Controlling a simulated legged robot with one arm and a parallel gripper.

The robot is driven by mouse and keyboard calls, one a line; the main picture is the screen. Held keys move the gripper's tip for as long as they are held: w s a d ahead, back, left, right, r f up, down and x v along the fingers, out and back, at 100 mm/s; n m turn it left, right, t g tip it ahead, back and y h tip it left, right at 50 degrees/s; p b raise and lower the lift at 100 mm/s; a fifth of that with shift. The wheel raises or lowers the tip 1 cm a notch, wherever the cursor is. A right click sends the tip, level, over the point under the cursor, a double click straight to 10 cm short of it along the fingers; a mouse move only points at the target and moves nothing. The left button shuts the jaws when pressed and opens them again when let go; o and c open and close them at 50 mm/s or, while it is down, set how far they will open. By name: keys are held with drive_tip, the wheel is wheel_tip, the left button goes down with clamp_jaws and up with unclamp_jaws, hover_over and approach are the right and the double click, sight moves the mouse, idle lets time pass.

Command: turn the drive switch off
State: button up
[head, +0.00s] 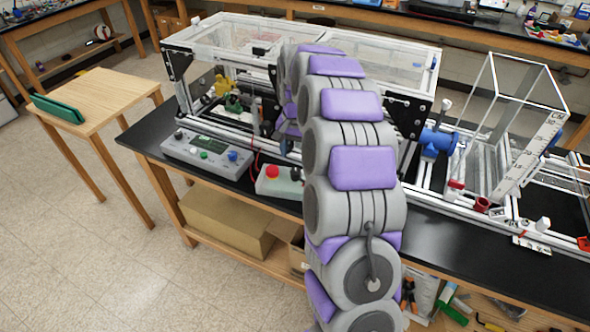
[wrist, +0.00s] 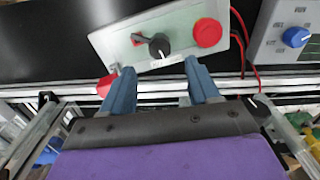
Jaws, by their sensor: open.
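A small pale control box (head: 272,187) sits on the black bench top, partly hidden behind my arm. It carries a red round button (head: 272,171) and a black knob (head: 296,174). I cannot read which is the drive switch. My gripper (wrist: 160,66) is open, its blue fingers apart and empty, with the knob just beyond the gap. My arm hides it in the head view.
A larger grey control box (head: 205,150) with a blue knob (head: 233,155) stands left of the small box. Aluminium frame rails run behind both. A clear-walled enclosure (head: 240,35) stands at the back. A red wire (wrist: 238,60) hangs beside the small box.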

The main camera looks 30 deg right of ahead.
sight(295, 170)
wheel_tip(295, 170, down, 7)
drive_tip(key=shift+r+b, duration=0.15)
drive_tip(key=shift+b, duration=0.5)
drive_tip(key=shift+c, duration=0.2)
drive_tip(key=c, duration=1)
drive_tip(key=shift+r+p, duration=0.1)
drive_tip(key=shift+p, duration=0.25)
drive_tip(key=n+p, duration=0.2)
drive_tip(key=n, duration=0.1)
drive_tip(key=shift+r+p, duration=0.1)
drive_tip(key=shift+p, duration=0.3)
drive_tip(key=shift+n+p, duration=1.6)
drive_tip(key=shift+n, duration=0.5)
drive_tip(key=shift+f, duration=0.2)
